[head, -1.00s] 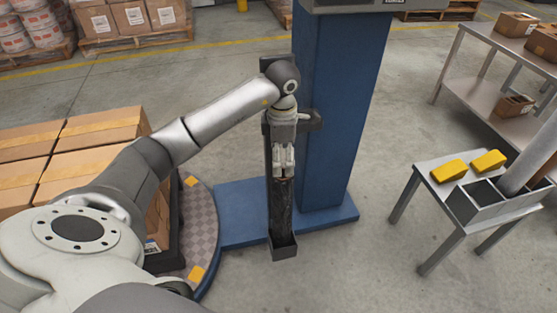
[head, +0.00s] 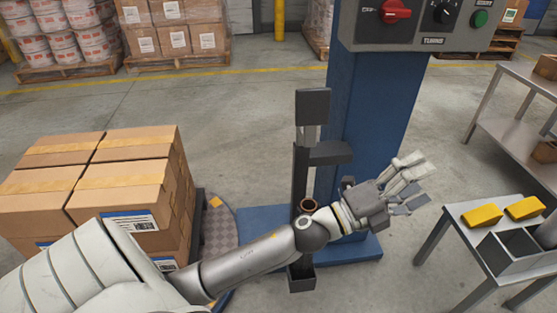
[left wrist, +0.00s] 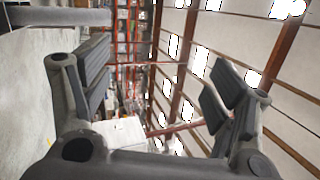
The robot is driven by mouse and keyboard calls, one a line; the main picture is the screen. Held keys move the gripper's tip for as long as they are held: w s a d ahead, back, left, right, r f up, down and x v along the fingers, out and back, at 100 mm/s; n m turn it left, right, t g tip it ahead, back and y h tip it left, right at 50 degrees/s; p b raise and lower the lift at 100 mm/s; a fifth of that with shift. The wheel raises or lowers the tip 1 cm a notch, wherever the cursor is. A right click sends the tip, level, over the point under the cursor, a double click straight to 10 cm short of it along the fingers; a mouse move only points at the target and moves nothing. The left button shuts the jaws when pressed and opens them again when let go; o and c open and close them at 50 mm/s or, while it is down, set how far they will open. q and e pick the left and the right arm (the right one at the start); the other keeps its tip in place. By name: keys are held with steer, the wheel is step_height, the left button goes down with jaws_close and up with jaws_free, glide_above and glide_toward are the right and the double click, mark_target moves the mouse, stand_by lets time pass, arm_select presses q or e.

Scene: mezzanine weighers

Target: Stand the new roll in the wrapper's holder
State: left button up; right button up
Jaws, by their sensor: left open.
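My right gripper is not in view.
The blue column (head: 365,110) carries a control box (head: 420,28) with a red knob. Boxes (head: 125,190) stand on the turntable at left. At right, a small table (head: 455,235) holds yellow items (head: 482,215) and a grey divided bin (head: 510,265).

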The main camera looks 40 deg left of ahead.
arm_select(q)
steer(key=s+a+f+n+g+y, duration=0.3)
steer(key=s+a+f+n+y, duration=0.1)
steer(key=a+f+n+y, duration=1.05)
steer(key=s+d+f+n+g+h, duration=0.1)
steer(key=s+f+n+g, duration=0.3)
steer(key=s, duration=0.7)
steer(key=s+d+f+n+g+h, duration=0.2)
steer(key=s+d+f+n+g, duration=0.1)
steer(key=s+f+g, duration=0.5)
steer(key=s+f+n, duration=0.1)
steer(key=s+f, duration=0.2)
steer(key=s, duration=0.1)
steer(key=shift+w+d+f+n, duration=0.1)
steer(key=shift+f+n, duration=0.1)
steer(key=shift+n, duration=0.05)
